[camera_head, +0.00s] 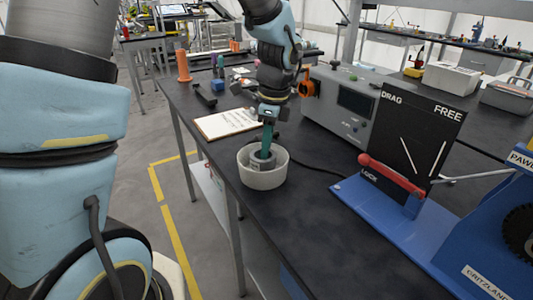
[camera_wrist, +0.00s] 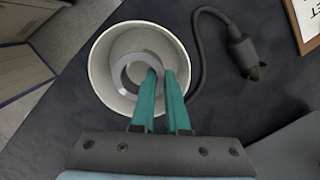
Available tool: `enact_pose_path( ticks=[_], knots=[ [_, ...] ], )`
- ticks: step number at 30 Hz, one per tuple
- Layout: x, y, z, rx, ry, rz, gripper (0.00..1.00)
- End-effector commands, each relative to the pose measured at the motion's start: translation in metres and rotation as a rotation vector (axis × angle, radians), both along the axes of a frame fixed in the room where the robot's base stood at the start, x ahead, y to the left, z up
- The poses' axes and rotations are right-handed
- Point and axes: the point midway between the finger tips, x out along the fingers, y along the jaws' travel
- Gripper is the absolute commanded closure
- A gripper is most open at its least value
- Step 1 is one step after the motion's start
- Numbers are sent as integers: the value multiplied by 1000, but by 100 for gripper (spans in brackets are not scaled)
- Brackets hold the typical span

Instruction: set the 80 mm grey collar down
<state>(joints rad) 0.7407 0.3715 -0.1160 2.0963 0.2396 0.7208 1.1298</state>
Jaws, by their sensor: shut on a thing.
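The grey collar (camera_wrist: 128,75) is a thick ring inside a round, pale bowl (camera_wrist: 100,78) in the wrist view. My gripper (camera_wrist: 162,76) has teal fingers reaching down into the bowl, shut on the collar's wall on its right side. In the head view the collar (camera_head: 259,163) shows inside the bowl (camera_head: 262,179), with my gripper (camera_head: 265,152) above and in it. The bowl stands on the dark bench top near its left edge. I cannot tell whether the collar touches the bowl's floor.
A clipboard (camera_head: 228,124) lies behind the bowl, and a grey instrument box (camera_head: 345,105) stands behind right. A black cable with a plug (camera_wrist: 243,50) lies beside the bowl. A blue machine (camera_head: 400,230) with a red handle stands at right. Bench in front is clear.

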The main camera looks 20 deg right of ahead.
Motion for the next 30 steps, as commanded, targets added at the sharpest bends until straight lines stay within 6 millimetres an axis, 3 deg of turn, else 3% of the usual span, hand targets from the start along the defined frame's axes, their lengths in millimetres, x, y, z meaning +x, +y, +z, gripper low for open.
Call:
enact_pose_path(
  ticks=[6, 17, 18, 21, 30],
  knots=[
    [0, 0, -24, 1, 1, 0, 100],
    [0, 0, -28, 1, 1, 0, 100],
    [0, 0, -27, 1, 1, 0, 84],
    [0, 0, -27, 0, 0, 1, 75],
    [0, 0, -23, -1, 0, 1, 75]
  ],
)
